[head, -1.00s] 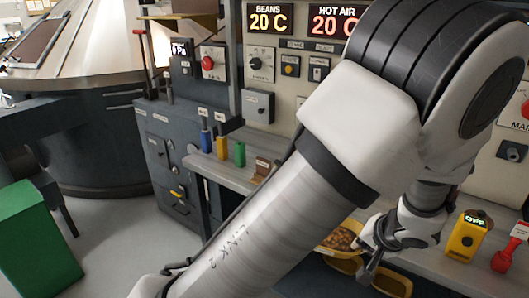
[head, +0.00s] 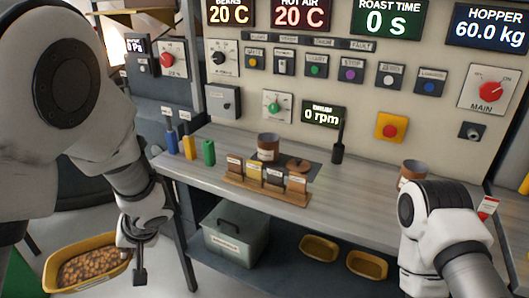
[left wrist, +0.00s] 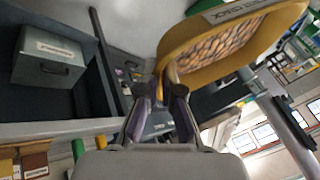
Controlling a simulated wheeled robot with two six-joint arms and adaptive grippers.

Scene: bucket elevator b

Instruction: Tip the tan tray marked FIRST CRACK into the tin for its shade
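A yellow-tan tray (head: 62,288) full of light brown beans is at the lower left of the head view, clear of the bench. My left gripper (left wrist: 168,84) is shut on the tray's near end, and the tray looks tilted in that view. Another brown tin (head: 412,172) stands at the right, partly behind my right arm. My right gripper's fingers are not visible.
A wooden rack (head: 262,190) of shade cards stands at the bench front. Blue, yellow and green items (head: 208,152) stand at its left end. Below are a lidded grey box (head: 236,240) and two empty yellow trays (head: 319,249). A control panel rises behind.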

